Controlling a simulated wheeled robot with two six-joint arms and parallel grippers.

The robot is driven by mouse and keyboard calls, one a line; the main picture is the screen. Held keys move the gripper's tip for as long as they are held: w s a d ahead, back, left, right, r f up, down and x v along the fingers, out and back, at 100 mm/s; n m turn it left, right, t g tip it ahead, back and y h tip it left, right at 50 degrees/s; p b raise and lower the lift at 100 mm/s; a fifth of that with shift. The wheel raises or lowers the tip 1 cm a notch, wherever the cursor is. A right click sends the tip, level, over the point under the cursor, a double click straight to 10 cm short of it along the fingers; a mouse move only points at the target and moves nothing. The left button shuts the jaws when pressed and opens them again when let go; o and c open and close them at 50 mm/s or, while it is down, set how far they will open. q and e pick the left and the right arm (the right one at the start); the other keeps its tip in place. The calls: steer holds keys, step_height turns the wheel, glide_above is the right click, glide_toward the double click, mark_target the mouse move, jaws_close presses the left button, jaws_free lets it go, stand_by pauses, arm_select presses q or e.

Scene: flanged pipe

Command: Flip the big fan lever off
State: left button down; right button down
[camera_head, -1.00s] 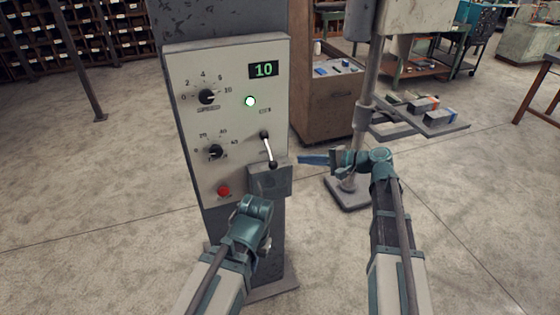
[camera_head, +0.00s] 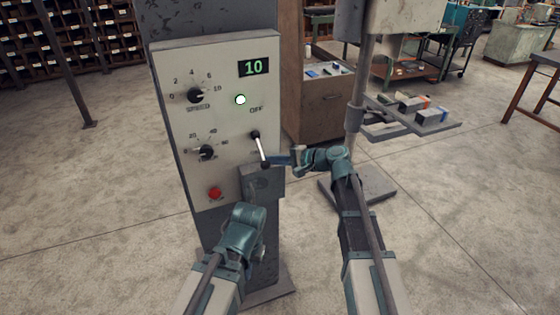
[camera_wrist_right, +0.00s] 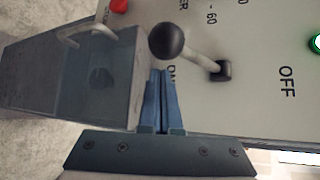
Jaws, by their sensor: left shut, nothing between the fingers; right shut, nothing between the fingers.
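The big fan lever on the panel is a pale rod (camera_head: 260,149) with a black ball knob, tilted down from its pivot. The OFF label (camera_head: 256,110) is above the pivot. In the right wrist view the knob (camera_wrist_right: 167,41) lies at the ON side, away from the OFF label (camera_wrist_right: 287,80). My right gripper (camera_head: 272,160) is shut and empty, its tips close beside the knob; in the right wrist view its blue fingers (camera_wrist_right: 160,95) are together just below the knob. I cannot tell whether they touch. My left gripper (camera_head: 248,208) is low in front of the panel, shut, its fingertips mostly hidden.
A grey box (camera_head: 262,181) juts out below the lever. A stand with a tray (camera_head: 412,117) is at the right.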

steer(key=shift+s+d+r+p, duration=0.15)
steer(key=shift+s+r, duration=0.2)
steer(key=shift+s, duration=0.35)
steer(key=shift+s+d+r+p, duration=0.15)
steer(key=shift+s+r, duration=0.15)
steer(key=shift+s, duration=0.4)
steer(key=shift+r, duration=0.1)
step_height(320, 180, up, 10)
steer(key=m+g+h+p, duration=0.3)
steer(key=g+p, duration=0.3)
steer(key=p, duration=1.2)
steer(key=shift+s+f+m+h+p, duration=0.3)
steer(key=shift+m+h, duration=0.1)
steer(key=shift+m, duration=0.2)
steer(key=shift+r, duration=0.1)
